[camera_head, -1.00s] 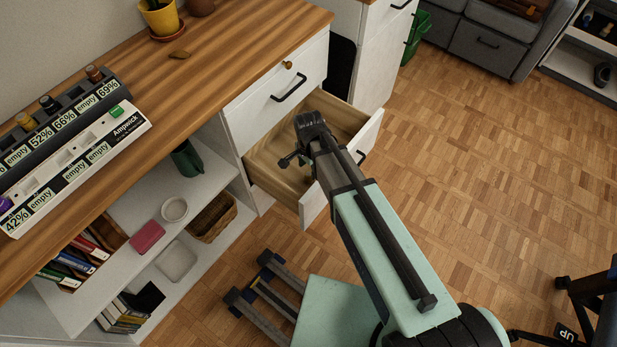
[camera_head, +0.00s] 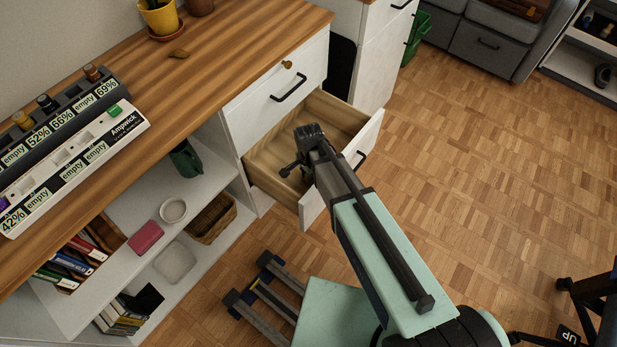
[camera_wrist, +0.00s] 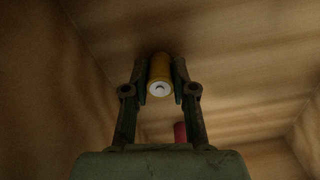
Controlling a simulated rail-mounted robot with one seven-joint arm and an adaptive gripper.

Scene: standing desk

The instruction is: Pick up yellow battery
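The yellow battery (camera_wrist: 160,76) is between the fingers of my gripper (camera_wrist: 161,88) in the wrist view, its pale round end facing the camera. In the head view my gripper (camera_head: 296,168) is inside the open drawer (camera_head: 268,160), and the battery there is hidden or too small to see. Another yellow-topped battery (camera_head: 22,120) stands in the charger on the desk.
A red object (camera_wrist: 180,132) lies in the drawer, partly hidden by my gripper. The drawer's walls and front panel (camera_head: 368,138) surround the gripper. The battery charger (camera_head: 75,165) is on the wooden desktop (camera_head: 215,65), with a yellow pot (camera_head: 160,18) farther back.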

